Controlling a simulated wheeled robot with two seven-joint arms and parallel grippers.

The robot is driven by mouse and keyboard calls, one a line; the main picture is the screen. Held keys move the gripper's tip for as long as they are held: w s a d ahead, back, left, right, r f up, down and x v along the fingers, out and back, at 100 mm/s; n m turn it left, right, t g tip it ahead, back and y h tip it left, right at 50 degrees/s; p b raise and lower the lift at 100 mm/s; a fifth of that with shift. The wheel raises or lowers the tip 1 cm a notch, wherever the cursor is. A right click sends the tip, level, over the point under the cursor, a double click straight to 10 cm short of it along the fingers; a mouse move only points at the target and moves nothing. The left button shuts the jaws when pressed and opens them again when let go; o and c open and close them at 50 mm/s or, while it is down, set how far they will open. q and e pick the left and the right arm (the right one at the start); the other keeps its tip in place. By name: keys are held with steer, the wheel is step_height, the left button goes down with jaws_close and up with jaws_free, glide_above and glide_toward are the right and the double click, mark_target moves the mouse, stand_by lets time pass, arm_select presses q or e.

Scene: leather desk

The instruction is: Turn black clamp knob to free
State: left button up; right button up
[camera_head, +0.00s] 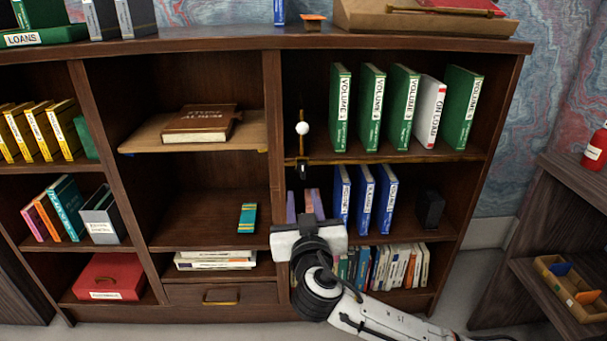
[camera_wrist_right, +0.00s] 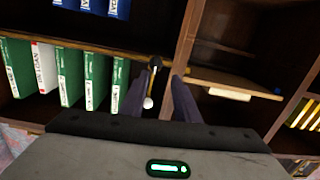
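The black clamp (camera_head: 303,170) sits at the front edge of the shelf under the green volumes, near the upright divider. A thin rod stands above it with a white ball (camera_head: 302,128) on it. The clamp's knob is too small to make out separately. In the right wrist view, which is upside down, the clamp (camera_wrist_right: 155,62) and white ball (camera_wrist_right: 148,103) show near the fingers. My right gripper (camera_wrist_right: 166,74) is open, its two fingers apart with nothing seen gripped. In the head view my right gripper (camera_head: 302,192) is just below the clamp. My left gripper is out of view.
Green volumes (camera_head: 372,105) stand right of the clamp, with blue volumes (camera_head: 365,200) on the shelf below. The upright divider (camera_head: 273,130) is close on the left. A wooden board (camera_head: 180,138) bearing a brown book lies in the compartment to the left.

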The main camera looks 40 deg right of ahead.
mark_target(303, 166)
steer(key=shift+m+h, duration=0.4)
steer(key=shift+h, duration=0.1)
steer(key=x, duration=0.3)
steer(key=r+x, duration=0.1)
steer(key=x, duration=0.3)
steer(key=r+b+x, duration=0.1)
steer(key=x, duration=0.2)
steer(key=shift+w+d, duration=0.3)
steer(key=shift+d, duration=0.05)
steer(key=shift+f, duration=0.1)
steer(key=c, duration=0.7)
